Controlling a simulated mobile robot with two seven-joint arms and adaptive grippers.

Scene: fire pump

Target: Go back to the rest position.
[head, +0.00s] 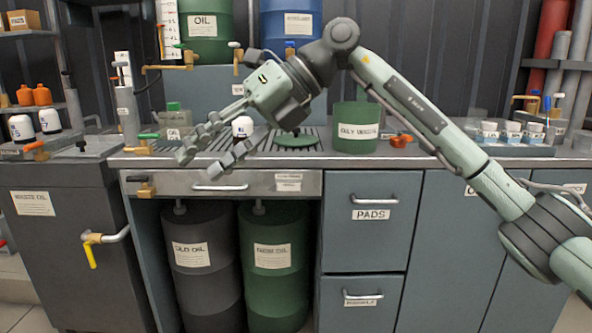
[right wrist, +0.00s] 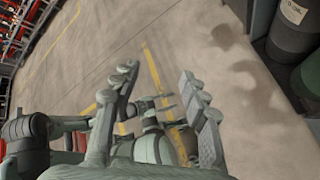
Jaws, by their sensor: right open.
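My right arm comes in from the right in the head view. Its gripper (head: 203,160) hangs in the air in front of the counter (head: 450,151), with its fingers pointing down and left. The two fingers are spread apart with nothing between them. In the right wrist view the same open fingers (right wrist: 158,82) frame bare floor (right wrist: 210,45) and parts of my own body.
A green oily waste bin (head: 357,128) and a green lid (head: 296,140) are on the counter. Below are an old oil drum (head: 202,285), a green drum (head: 273,290) and a pads drawer (head: 372,240). A waste oil cabinet (head: 75,250) with a yellow-handled tap (head: 90,250) stands left.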

